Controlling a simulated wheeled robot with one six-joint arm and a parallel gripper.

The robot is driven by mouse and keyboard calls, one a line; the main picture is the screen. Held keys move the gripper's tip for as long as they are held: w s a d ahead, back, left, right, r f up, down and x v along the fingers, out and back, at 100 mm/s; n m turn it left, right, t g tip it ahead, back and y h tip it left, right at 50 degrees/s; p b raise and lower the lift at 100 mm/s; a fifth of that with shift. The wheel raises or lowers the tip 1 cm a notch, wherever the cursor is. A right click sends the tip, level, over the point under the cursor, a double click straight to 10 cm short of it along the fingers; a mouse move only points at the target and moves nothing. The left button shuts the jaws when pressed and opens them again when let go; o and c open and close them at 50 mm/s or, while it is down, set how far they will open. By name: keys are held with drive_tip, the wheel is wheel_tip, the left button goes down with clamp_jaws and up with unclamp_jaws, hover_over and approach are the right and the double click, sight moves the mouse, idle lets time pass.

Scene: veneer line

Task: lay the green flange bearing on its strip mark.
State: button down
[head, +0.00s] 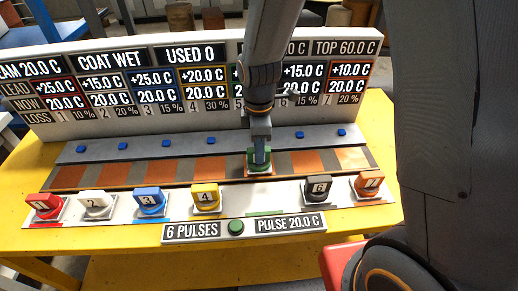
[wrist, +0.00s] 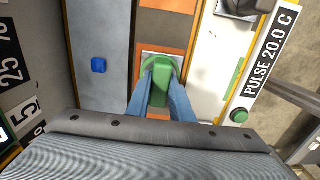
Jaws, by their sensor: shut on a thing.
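The green flange bearing (wrist: 159,86) is between the two blue fingers of my gripper (wrist: 161,72) in the wrist view. Its green top and pale base plate show. In the head view my gripper (head: 259,160) points down at the strip (head: 220,168), with the green bearing low between its fingers. The strip has alternating orange and brown patches. The bearing is over or on an orange patch (wrist: 170,33), which shows around it in the wrist view. I cannot tell whether its base touches the strip.
Red (head: 44,205), white (head: 96,205), blue (head: 150,201), yellow (head: 205,197), black (head: 318,190) and orange (head: 368,184) bearings stand along the front rail. A green-marked place (head: 264,212) between yellow and black is empty. A green button (head: 236,227) is in front; a display board (head: 130,85) stands behind.

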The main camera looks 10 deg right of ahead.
drive_tip(key=shift+f, duration=0.15)
drive_tip(key=c, duration=1.6)
unclamp_jaws()
drive_tip(key=shift+o, duration=0.2)
wheel_tip(320, 180, up, 11)
drive_tip(key=b, duration=0.3)
drive_tip(key=s+d+f+m, duration=0.2)
drive_tip(key=s+d+m, duration=0.1)
drive_tip(key=d+m, duration=0.3)
drive_tip(key=s+d+f+m+t, duration=0.1)
drive_tip(key=s+d+m, duration=0.3)
drive_tip(key=m, duration=0.7)
drive_tip(key=shift+s+d+f+m+t, duration=0.3)
drive_tip(key=shift+d+f, duration=0.5)
drive_tip(key=shift+d, duration=0.55)
